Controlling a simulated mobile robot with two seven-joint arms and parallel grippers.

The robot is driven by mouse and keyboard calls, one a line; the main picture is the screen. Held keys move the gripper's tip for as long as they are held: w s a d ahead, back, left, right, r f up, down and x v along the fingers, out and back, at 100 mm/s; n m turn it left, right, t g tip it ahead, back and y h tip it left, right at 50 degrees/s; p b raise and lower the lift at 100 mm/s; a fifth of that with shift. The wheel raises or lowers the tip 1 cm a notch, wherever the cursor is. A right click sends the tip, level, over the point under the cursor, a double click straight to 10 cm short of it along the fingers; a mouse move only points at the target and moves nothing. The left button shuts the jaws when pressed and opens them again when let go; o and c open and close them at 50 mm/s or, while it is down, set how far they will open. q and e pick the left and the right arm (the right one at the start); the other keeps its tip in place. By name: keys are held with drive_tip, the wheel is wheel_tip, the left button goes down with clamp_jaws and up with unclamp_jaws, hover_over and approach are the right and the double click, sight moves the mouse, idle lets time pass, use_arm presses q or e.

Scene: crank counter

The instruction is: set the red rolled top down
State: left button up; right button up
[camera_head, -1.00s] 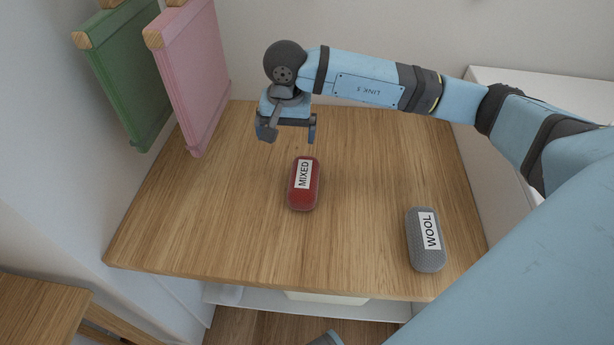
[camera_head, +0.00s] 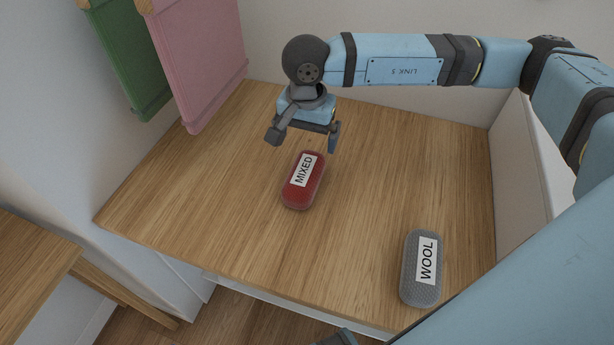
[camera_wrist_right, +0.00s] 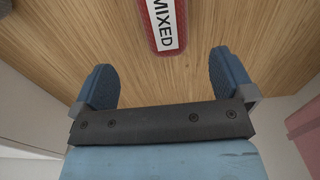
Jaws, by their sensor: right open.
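The red rolled top (camera_head: 298,194), with a white label reading MIXED, lies on the wooden counter, near its middle. It also shows at the top edge of the right wrist view (camera_wrist_right: 157,38), partly cut off. My right gripper (camera_head: 304,143) is open and empty, just behind and above the red roll's far end. In the right wrist view its two blue fingers (camera_wrist_right: 160,78) stand apart with bare wood between them, and the roll lies beyond the fingertips. My left gripper is not in view.
A grey roll labelled WOOL (camera_head: 409,283) lies at the counter's front right. A pink panel (camera_head: 203,70) and a green panel (camera_head: 128,60) hang at the left. The wooden counter (camera_head: 190,200) is clear left of the red roll. A wooden piece of furniture (camera_head: 30,260) stands at lower left.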

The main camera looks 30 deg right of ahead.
sight(304, 169)
drive_tip(key=f, duration=0.6)
drive_tip(key=f+p, duration=0.1)
drive_tip(key=f, duration=0.6)
drive_tip(key=shift+w+a, duration=0.2)
drive_tip(key=c, duration=1.1)
drive_tip(key=shift+o, duration=0.2)
drive_tip(key=shift+r, duration=0.15)
wheel_tip(304, 169, up, 20)
drive_tip(key=b, duration=0.1)
